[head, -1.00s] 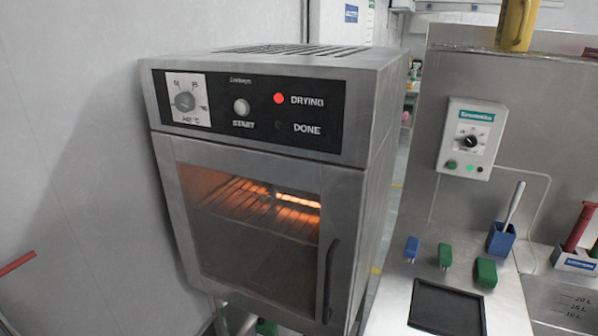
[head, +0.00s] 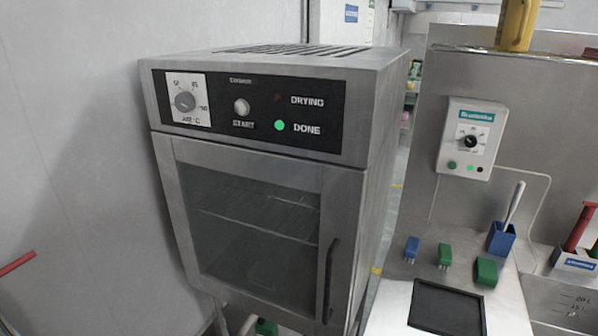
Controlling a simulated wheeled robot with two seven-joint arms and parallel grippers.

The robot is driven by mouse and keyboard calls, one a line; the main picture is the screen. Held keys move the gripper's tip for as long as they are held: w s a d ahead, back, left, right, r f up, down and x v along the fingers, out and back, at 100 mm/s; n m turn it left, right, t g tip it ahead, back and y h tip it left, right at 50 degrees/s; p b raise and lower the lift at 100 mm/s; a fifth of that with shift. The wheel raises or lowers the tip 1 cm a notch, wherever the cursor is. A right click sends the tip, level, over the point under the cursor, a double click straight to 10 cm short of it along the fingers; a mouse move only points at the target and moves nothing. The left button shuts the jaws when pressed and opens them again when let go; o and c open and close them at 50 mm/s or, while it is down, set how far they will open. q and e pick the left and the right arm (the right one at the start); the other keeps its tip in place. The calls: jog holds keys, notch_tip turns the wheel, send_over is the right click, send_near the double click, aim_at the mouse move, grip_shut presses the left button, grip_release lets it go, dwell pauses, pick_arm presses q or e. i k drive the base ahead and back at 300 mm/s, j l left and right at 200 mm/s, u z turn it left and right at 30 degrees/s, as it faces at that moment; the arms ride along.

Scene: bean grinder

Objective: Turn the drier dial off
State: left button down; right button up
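The drier (head: 262,190) is a grey metal oven-like cabinet with a closed glass door and a dark handle (head: 330,280). Its grey round dial (head: 185,101) sits on a white temperature plate at the upper left of the black panel. I cannot read the dial's exact setting. The round START button (head: 241,107) is right of the dial. The DRYING lamp (head: 279,99) is dark and the DONE lamp (head: 279,126) glows green. The inside is dark, with a wire rack visible. Neither of my grippers is in view.
A white control box (head: 471,139) with a black knob hangs on the metal panel at right. Below it are blue and green brushes (head: 485,271), a blue holder (head: 501,239) and a black tray (head: 446,306). A red bar (head: 17,263) shows at far left. Space before the drier looks clear.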

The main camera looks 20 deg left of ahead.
aim_at(185, 102)
jog(key=u, duration=1.25)
jog(key=k+j+u, duration=0.2)
jog(key=i, duration=0.1)
